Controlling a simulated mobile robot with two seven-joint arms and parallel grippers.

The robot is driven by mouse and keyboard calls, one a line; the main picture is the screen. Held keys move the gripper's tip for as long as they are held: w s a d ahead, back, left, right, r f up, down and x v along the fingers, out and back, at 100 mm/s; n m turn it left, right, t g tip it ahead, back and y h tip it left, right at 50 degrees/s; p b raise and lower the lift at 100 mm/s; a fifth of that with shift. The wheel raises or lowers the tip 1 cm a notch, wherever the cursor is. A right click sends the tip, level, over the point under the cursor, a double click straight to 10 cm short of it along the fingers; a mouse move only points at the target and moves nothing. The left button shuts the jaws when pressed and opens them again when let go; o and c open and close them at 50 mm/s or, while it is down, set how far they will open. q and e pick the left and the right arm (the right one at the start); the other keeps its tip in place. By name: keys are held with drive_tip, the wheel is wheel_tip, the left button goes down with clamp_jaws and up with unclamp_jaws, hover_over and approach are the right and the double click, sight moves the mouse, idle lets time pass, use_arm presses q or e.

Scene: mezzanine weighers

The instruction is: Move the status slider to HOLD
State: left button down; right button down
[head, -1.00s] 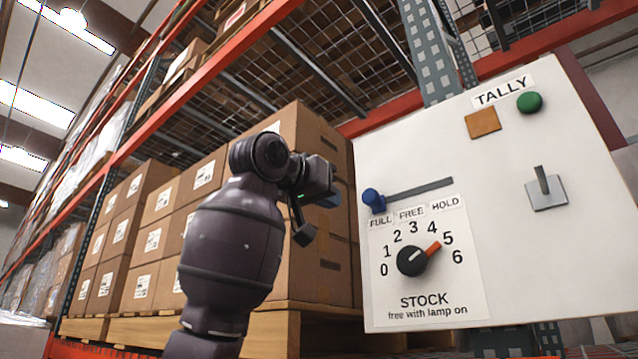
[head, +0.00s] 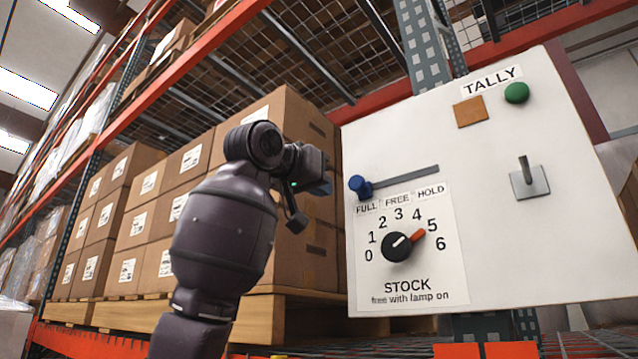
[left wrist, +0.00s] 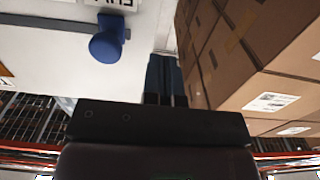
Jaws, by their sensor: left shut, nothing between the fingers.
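The status slider has a blue knob (head: 360,186) at the left end of its dark slot (head: 410,176), above the FULL label (head: 367,207). The HOLD label (head: 431,190) is under the right part of the slot. In the left wrist view the blue knob (left wrist: 107,42) shows large at the upper left, next to part of an upside-down label. My left gripper (head: 326,186) is shut and empty, a little left of the knob and apart from it. Its fingers (left wrist: 166,80) show close together in the left wrist view. My right gripper is not in view.
The white panel (head: 480,255) also carries a STOCK dial (head: 398,246) with its red pointer near 5, a metal lever switch (head: 529,180), a green button (head: 516,93) and an orange square (head: 470,112). Stacked cartons (head: 285,140) on a pallet stand behind my left arm.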

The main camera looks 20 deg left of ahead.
sight(404, 178)
use_arm(q)
drive_tip(key=shift+x, duration=1.8)
drive_tip(key=shift+s+d+b, duration=0.15)
drive_tip(key=shift+s+d, duration=0.1)
drive_tip(key=shift+d, duration=0.55)
drive_tip(key=shift+s+d+b, duration=0.15)
drive_tip(key=shift+s+d, duration=0.15)
drive_tip(key=shift+d, duration=0.5)
drive_tip(key=shift+s+d, duration=0.2)
drive_tip(key=shift+d, duration=0.2)
drive_tip(key=shift+s+d+b, duration=0.1)
drive_tip(key=shift+s+d, duration=0.2)
drive_tip(key=shift+d, duration=0.5)
drive_tip(key=shift+s+d+b, duration=0.15)
drive_tip(key=shift+s+d, duration=0.1)
drive_tip(key=shift+d, duration=0.55)
drive_tip(key=shift+s+d+b, duration=0.1)
drive_tip(key=shift+s+d, duration=0.2)
drive_tip(key=shift+d, duration=0.5)
drive_tip(key=shift+s+d, duration=0.15)
drive_tip(key=shift+d, duration=0.25)
drive_tip(key=shift+s+d, duration=0.3)
drive_tip(key=shift+d, duration=0.5)
drive_tip(key=shift+s+d, duration=0.3)
drive_tip(key=shift+d, duration=0.55)
drive_tip(key=shift+w+a, duration=0.1)
drive_tip(key=shift+a, duration=0.1)
